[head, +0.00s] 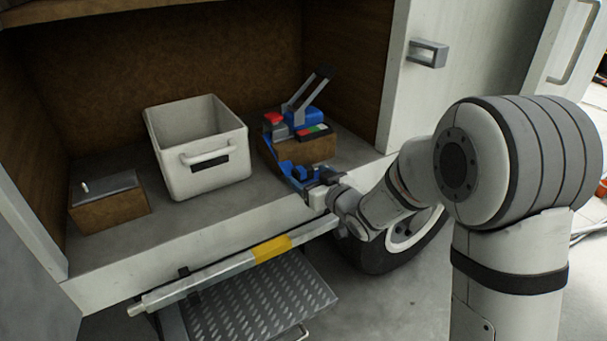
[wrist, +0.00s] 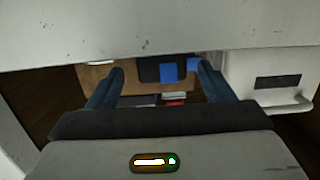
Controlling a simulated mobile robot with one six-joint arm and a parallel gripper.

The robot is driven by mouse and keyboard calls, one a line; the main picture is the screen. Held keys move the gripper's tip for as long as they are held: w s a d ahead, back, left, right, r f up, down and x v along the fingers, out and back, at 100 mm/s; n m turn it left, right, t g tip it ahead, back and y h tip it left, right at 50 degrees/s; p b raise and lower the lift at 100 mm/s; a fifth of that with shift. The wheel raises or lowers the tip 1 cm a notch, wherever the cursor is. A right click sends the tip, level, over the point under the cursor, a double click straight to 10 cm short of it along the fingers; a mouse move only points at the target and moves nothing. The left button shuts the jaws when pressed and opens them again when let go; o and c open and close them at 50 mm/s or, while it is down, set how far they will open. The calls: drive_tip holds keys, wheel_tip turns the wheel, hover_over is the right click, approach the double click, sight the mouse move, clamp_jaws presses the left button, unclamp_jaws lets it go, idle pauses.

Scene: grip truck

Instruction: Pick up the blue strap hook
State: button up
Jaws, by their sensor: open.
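Blue parts (head: 305,118) lie on top of the brown box (head: 309,152) at the right of the truck compartment, among red, green and grey parts. I cannot tell for sure which blue part is the strap hook. In the wrist view a blue piece (wrist: 170,73) shows between the fingers, with a dark part beside it. My gripper (head: 291,169) is low in front of the box, at the compartment's front edge. Its blue fingers (wrist: 162,71) are apart, with nothing visibly held. The box's lower front is partly hidden by the gripper.
A white bin (head: 178,179) with a handle stands left of the box. A small brown box with a grey lid (head: 103,187) is farther left. Two grey levers (head: 304,92) rise above the blue parts. A rail with a yellow band (head: 271,249) runs below the front edge.

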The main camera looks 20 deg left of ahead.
sight(306, 174)
drive_tip(key=x, duration=0.3)
drive_tip(key=shift+w+a, duration=0.1)
drive_tip(key=shift+a, duration=0.2)
drive_tip(key=c, duration=1)
drive_tip(key=shift+c, duration=0.6)
drive_tip(key=shift+r, duration=0.1)
